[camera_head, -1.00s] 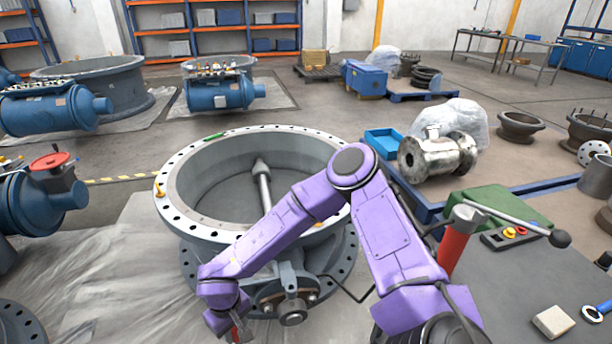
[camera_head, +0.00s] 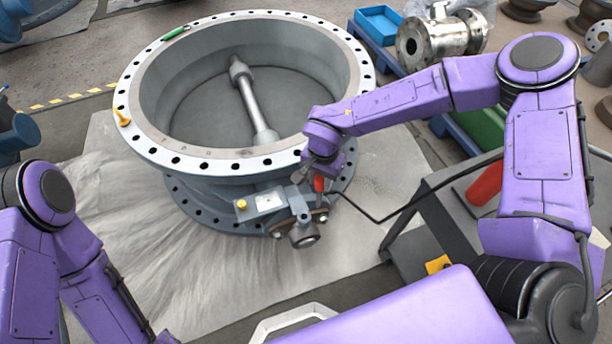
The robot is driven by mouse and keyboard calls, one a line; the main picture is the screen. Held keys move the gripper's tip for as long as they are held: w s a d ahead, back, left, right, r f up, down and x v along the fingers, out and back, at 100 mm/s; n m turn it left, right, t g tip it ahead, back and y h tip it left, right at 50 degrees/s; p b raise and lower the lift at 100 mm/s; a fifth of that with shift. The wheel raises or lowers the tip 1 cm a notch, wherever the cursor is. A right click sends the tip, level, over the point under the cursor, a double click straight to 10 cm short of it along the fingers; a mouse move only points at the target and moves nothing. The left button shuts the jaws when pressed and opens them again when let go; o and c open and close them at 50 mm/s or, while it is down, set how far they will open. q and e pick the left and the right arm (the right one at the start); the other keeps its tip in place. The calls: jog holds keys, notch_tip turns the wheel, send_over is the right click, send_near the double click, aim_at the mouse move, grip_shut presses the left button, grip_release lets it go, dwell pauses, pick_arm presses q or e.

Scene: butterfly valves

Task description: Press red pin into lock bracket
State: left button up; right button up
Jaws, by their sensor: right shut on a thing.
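The large grey butterfly valve (camera_head: 190,160) stands on the floor with its flanged ring facing up. On its near side is a grey bracket assembly (camera_head: 268,202) with a yellow knob and a round shaft end (camera_head: 304,236). My right gripper (camera_head: 317,172) is just above and at the right of this assembly, shut on the red pin (camera_head: 319,184). The pin points roughly downward, close to the bracket; I cannot tell whether it touches or has entered a hole. The fingertips are small and partly hidden by the wrist. My left arm enters at the lower left; its gripper is out of view.
A work table with a red cylinder (camera_head: 486,184) stands at the right. Sheeted floor (camera_head: 140,255) at the left front is clear.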

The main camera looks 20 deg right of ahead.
jog(key=m+b, duration=0.1)
jog(key=m, duration=0.3)
jog(key=m+b, duration=0.1)
jog(key=m, duration=0.3)
jog(key=a+m+b, duration=0.1)
jog(key=m, duration=0.2)
jog(key=shift+w+r+m, duration=0.15)
jog(key=shift+w+m, duration=0.05)
jog(key=shift+m, duration=0.2)
jog(key=a+r+m+b, duration=0.1)
jog(key=a+m+b, duration=0.15)
jog(key=m, duration=0.95)
jog(key=a+r+m+b, duration=0.1)
jog(key=m+b, duration=0.2)
jog(key=m, duration=0.9)
jog(key=shift+n, duration=0.3)
jog(key=f+b, duration=0.5)
jog(key=shift+s+f, duration=0.2)
jog(key=shift+f, duration=0.05)
jog(key=shift+p, duration=0.4)
jog(key=shift+f, duration=0.25)
jog(key=shift+w+f+b, duration=0.1)
jog(key=shift+f+b, duration=0.3)
jog(key=shift+f, duration=0.1)
